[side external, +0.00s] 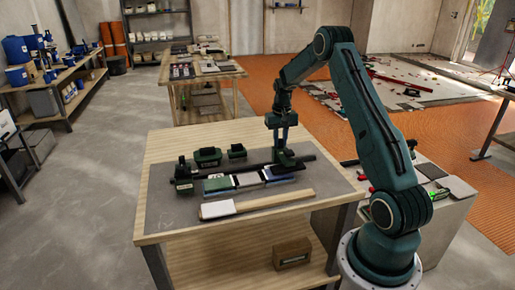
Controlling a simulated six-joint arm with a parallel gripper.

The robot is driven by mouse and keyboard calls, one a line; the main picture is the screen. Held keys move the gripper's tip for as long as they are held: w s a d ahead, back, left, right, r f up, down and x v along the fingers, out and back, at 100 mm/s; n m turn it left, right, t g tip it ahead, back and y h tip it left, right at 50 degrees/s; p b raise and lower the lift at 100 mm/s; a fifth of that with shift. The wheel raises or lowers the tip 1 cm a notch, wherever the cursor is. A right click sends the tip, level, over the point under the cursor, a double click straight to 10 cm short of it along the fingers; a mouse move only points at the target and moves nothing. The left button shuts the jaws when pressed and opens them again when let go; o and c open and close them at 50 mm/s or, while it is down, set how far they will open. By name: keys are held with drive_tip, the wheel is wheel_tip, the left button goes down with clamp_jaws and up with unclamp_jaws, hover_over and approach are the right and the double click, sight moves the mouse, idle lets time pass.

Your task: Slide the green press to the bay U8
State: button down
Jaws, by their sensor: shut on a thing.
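A dark green press (285,158) sits at the right part of a dark rail (232,170) that runs across the table's mat. My gripper (281,148) points down over it, with its fingers shut on the upper part of the press. A row of tiles (248,179), some pale and some green or blue, lies just in front of the rail. No bay label, U8 included, is readable at this size.
Another dark green block (183,172) stands at the rail's left end. Two green containers (208,156) (237,151) stand behind the rail. A long wooden strip (275,201) with a white piece (217,209) lies in front. The mat's front left (165,215) is clear.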

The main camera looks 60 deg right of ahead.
drive_tip(key=shift+w+a, duration=1.35)
drive_tip(key=shift+w, duration=0.05)
drive_tip(key=c, duration=1.3)
unclamp_jaws()
drive_tip(key=shift+r, duration=0.2)
wheel_tip(320, 180, up, 7)
drive_tip(key=shift+f, duration=0.15)
